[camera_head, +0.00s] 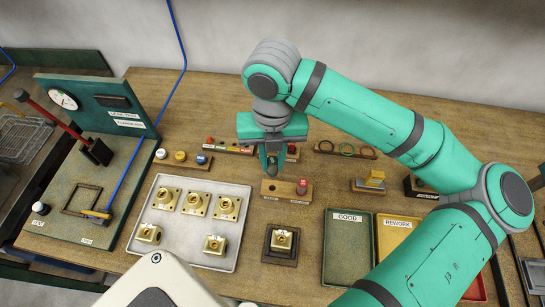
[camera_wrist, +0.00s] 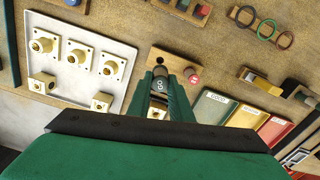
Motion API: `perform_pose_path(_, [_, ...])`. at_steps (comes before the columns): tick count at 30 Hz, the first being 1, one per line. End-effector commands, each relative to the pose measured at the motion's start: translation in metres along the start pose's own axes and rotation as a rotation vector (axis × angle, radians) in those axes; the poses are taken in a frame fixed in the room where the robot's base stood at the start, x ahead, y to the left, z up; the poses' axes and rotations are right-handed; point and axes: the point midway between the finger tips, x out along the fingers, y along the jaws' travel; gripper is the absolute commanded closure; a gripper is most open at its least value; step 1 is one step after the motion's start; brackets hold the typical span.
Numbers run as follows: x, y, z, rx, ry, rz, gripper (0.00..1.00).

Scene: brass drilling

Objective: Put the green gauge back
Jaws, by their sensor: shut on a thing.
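My gripper (camera_head: 271,163) points down and is shut on the green gauge (camera_wrist: 160,84), a small dark green cylinder with pale "GO" lettering and a dark end. In the wrist view the gauge sits between my fingers (camera_wrist: 160,95), over the left part of a small wooden gauge block (camera_head: 286,191). In the head view the fingers hide most of the gauge, and it appears to be just above the block's left side. A red gauge (camera_head: 302,187) stands in the block's right side. Whether the green gauge touches the block is unclear.
A pale tray (camera_head: 180,246) with several brass parts lies left of the block. A brass part (camera_head: 284,240) sits in a dark square fixture (camera_head: 279,258) in front. GOOD (camera_head: 347,260) and REWORK (camera_head: 394,250) trays are to the right. Racks with small coloured pieces (camera_head: 228,147) and rings (camera_head: 345,150) lie behind.

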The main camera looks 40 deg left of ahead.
Motion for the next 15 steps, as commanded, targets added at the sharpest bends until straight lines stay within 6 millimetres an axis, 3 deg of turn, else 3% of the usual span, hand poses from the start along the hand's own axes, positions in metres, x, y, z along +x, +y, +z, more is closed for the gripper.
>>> perform_pose_path(15, [0.038, -0.001, -0.001, 0.004, 0.002, 0.001, 0.94])
